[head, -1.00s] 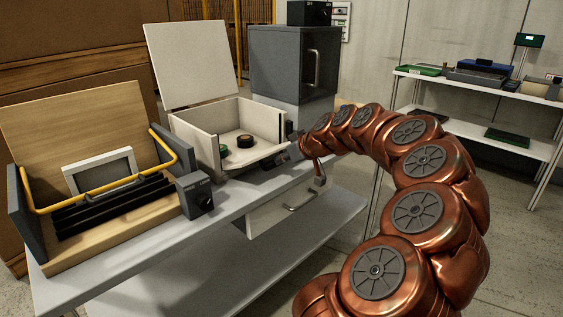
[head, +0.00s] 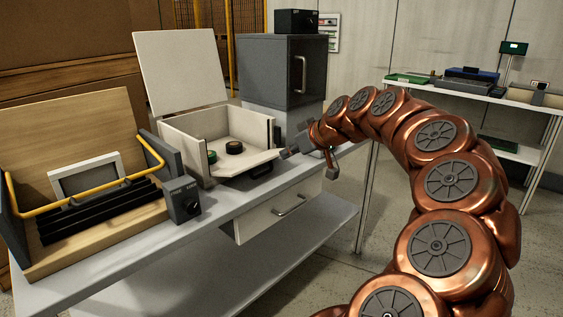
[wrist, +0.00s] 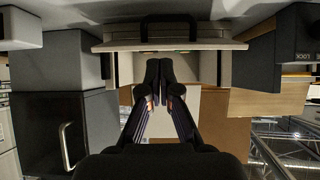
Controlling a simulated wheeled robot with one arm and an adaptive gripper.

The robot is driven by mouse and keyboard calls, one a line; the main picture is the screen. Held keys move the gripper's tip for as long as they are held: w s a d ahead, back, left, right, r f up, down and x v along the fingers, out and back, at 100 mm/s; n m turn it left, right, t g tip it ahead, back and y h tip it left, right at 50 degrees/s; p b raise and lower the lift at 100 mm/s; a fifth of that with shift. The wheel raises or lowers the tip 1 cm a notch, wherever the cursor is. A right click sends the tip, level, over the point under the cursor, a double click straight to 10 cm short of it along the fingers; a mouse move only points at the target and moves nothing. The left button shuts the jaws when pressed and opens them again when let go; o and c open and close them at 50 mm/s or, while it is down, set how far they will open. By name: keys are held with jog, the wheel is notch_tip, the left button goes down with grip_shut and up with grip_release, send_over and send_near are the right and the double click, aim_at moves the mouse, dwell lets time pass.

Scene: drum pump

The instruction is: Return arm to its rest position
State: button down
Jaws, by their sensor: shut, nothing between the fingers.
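My arm reaches in from the right in the head view and bends over to the left. My gripper (head: 288,153) is at its end, just right of the front of the open white box (head: 188,131). In the wrist view my gripper (wrist: 160,66) has its two dark fingers together with nothing between them. The wrist picture appears upside down, with the box's front flap (wrist: 215,45) and its dark handle beyond the fingers. I cannot tell whether the fingertips touch the flap.
A green disc (head: 211,157) and a black disc (head: 234,147) lie inside the box. A grey cabinet (head: 268,70) stands behind it. A wooden case with a yellow bar (head: 70,207) and a small control box (head: 183,204) are left. A shelf rack (head: 450,88) stands right.

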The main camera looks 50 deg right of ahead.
jog(key=shift+s+a+r, duration=0.1)
jog(key=shift+s+r, duration=0.2)
jog(key=w+a+r+n+g+y+p, duration=0.15)
jog(key=a+p, duration=0.25)
jog(key=a, duration=0.6)
jog(key=a+r+n+g+y+p, duration=0.1)
jog(key=a+r+g+p, duration=0.3)
jog(key=a, duration=0.6)
jog(key=a+r+n+y+p, duration=0.1)
jog(key=a+p, duration=0.4)
jog(key=a, duration=0.5)
jog(key=s+a+r+g+p, duration=0.1)
jog(key=s+a+g+p, duration=0.3)
jog(key=s+a+p, duration=0.5)
jog(key=s+a+m+g+h+p, duration=0.2)
jog(key=s+p, duration=0.3)
jog(key=s, duration=0.8)
jog(key=shift+s+a+r+g+p, duration=0.15)
jog(key=shift+s+r+g+p, duration=0.15)
jog(key=shift+g, duration=0.15)
